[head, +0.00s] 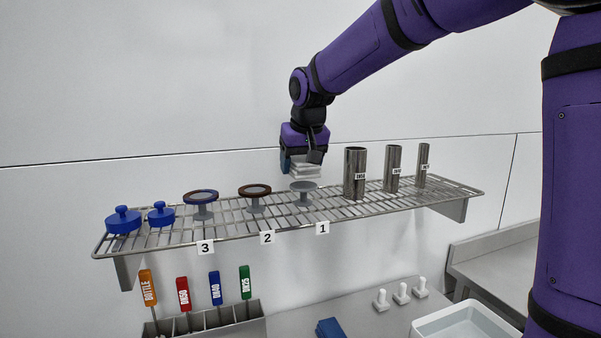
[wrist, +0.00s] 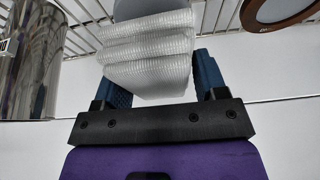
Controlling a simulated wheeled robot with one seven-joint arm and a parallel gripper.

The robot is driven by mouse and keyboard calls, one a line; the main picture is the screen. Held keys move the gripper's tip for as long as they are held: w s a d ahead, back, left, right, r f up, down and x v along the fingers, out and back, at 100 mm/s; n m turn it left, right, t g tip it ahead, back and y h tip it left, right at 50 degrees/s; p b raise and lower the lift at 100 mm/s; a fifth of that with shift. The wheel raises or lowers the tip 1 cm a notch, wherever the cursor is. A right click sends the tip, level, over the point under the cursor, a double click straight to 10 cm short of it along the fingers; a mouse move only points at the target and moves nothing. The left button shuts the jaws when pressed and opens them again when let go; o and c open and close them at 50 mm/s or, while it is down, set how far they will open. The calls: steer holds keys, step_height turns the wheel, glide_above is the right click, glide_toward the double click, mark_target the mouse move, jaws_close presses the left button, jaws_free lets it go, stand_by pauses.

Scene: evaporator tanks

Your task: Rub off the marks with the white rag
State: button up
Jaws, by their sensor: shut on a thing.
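My gripper (head: 303,160) is shut on the white rag (head: 306,172), which is folded in layers. In the wrist view the rag (wrist: 147,50) sits between the two blue fingers of my gripper (wrist: 155,75). The rag is just above the grey disc-topped piece (head: 304,187) over label 1; I cannot tell whether they touch. A piece with a brown-rimmed disc (head: 254,190) stands over label 2, and one with a blue-rimmed disc (head: 201,197) over label 3. I cannot make out clear marks on the discs; the rag partly hides the grey one in the wrist view.
The pieces stand on a wire shelf (head: 160,238). Several steel cylinders (head: 355,172) stand close right of the rag. Two blue knobbed lids (head: 123,220) are at the left end. Below are a holder with coloured handles (head: 183,293), white pegs (head: 401,293) and a white tub (head: 465,322).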

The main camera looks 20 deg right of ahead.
steer(key=shift+r, duration=3.05)
steer(key=shift+s, duration=0.15)
